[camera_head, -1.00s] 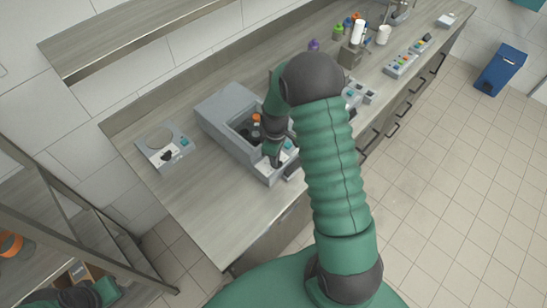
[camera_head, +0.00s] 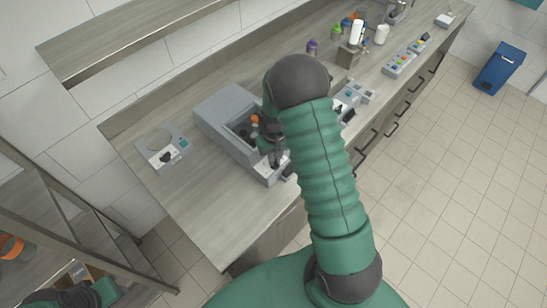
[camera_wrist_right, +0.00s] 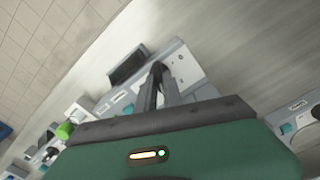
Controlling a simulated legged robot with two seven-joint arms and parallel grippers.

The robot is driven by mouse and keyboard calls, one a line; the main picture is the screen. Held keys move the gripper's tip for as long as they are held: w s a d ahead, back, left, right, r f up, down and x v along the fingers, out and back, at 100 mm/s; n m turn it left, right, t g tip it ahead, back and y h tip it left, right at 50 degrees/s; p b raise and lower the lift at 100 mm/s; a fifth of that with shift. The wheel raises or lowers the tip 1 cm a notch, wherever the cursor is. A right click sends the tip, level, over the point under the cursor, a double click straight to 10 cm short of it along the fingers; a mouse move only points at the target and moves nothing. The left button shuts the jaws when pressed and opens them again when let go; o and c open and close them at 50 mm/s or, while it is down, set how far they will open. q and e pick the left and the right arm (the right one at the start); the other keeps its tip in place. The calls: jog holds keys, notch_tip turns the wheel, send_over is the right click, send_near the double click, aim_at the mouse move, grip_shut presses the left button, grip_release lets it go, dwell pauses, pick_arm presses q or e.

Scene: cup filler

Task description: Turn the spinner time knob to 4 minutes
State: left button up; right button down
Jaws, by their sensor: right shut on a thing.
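The spinner (camera_head: 222,108) is a grey box machine on the counter, with an open well and a low front control panel (camera_head: 267,177). The panel also shows in the wrist view (camera_wrist_right: 192,68), with a dark display (camera_wrist_right: 128,66) beside the fingers. My right gripper (camera_head: 274,163) reaches down onto this panel. In the wrist view its two dark fingers (camera_wrist_right: 157,70) are close together at the panel, shut on the spinner time knob. The knob itself is hidden by the fingers, so its setting cannot be read.
A small grey device with a round plate (camera_head: 163,150) stands left of the spinner. More grey control units (camera_head: 400,65) and bottles (camera_head: 357,32) stand farther along the counter. The front left counter (camera_head: 215,215) is clear. A blue bin (camera_head: 500,70) stands on the floor.

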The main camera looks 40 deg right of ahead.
jog(key=shift+s+a+f+m, duration=0.1)
jog(key=shift+s+f+m, duration=0.15)
jog(key=shift+s+m, duration=0.15)
jog(key=c, duration=1.6)
grip_release()
jog(key=shift+o, duration=0.6)
jog(key=shift+w+r, duration=0.15)
jog(key=shift+w+r, duration=0.15)
jog(key=shift+r, duration=0.2)
notch_tip(320, 180, up, 16)
jog(key=b, duration=0.1)
jog(key=shift+b, duration=0.35)
